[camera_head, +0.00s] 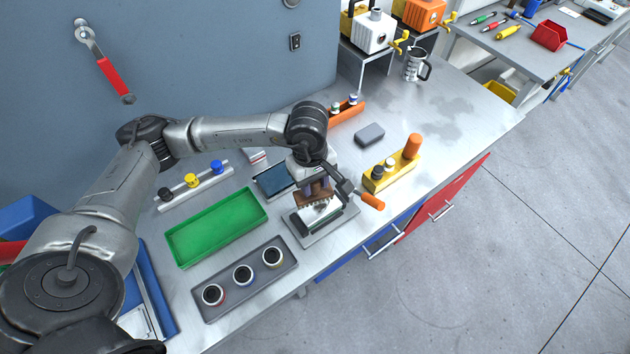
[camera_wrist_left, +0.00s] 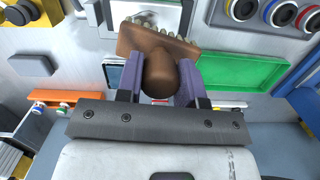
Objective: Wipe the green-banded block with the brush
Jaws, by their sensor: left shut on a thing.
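My left gripper (camera_head: 312,184) is shut on the brown brush (camera_head: 317,198), with its bristles pointing down. In the left wrist view the brush (camera_wrist_left: 158,72) sits between the purple fingers, its rounded handle toward the camera and its pale bristles beyond. My right gripper is not in view.
A green tray (camera_head: 216,226), a grey holder with round cups (camera_head: 245,279), a yellow holder (camera_head: 390,175) and a grey block (camera_head: 369,134) are nearby. The bench is clear toward the mug (camera_head: 414,66).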

